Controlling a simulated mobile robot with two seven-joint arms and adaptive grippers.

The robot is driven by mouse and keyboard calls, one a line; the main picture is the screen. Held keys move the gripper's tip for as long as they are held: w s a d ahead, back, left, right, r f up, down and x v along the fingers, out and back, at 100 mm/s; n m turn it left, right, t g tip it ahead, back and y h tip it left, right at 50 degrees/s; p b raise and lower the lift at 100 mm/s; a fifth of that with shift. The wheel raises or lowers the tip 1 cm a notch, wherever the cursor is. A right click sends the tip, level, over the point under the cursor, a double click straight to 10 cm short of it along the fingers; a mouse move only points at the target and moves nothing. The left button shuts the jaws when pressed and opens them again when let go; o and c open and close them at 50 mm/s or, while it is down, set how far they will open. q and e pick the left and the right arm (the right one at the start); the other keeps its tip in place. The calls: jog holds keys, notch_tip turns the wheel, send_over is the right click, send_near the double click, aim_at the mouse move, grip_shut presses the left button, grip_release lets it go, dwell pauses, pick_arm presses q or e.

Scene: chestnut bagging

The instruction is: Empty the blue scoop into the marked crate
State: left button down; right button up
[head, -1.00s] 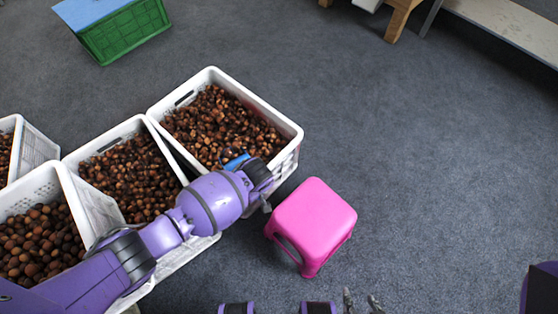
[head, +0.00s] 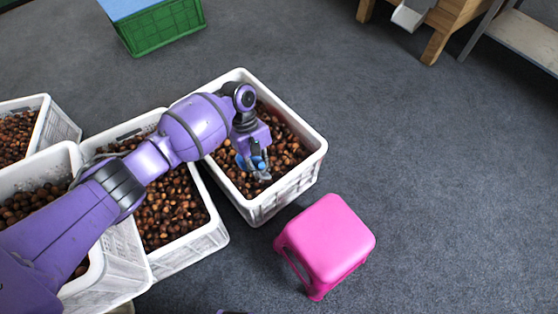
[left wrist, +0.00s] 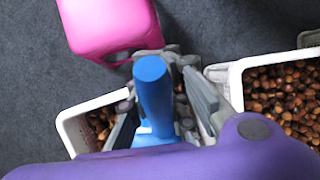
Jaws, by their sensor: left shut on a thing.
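My left gripper (head: 258,172) is over the far-right white crate (head: 312,165), pointing down and shut on the blue scoop (head: 259,163). Only a small blue part of the scoop shows in the head view. Its blue handle (left wrist: 152,95) stands between the gripper fingers (left wrist: 175,105) in the left wrist view. The scoop's bowl is hidden, so I cannot tell what it holds or whether it touches the chestnuts. The crate holds many brown chestnuts (head: 285,140). I see no clear mark on any crate. My right gripper is out of view.
A second white crate of chestnuts (head: 205,240) stands to its left, with more white crates further left. A pink stool (head: 330,240) stands close in front of the far-right crate. A green crate (head: 160,28) is at the back. Grey floor is clear on the right.

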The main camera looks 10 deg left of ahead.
aim_at(255, 160)
pick_arm(q)
jog(key=w+a+r+g+b, duration=0.1)
jog(key=w+r+g+h+b, duration=0.1)
jog(key=w+b, duration=0.1)
jog(key=shift+a+r, duration=0.35)
jog(key=shift+w+a+r+g+h+b, duration=0.15)
jog(key=shift+r+g+h+b, duration=0.05)
jog(key=shift+g+h+b, duration=0.1)
jog(key=shift+w+a+r, duration=0.1)
jog(key=shift+w+r, duration=0.1)
jog(key=shift+r, duration=0.15)
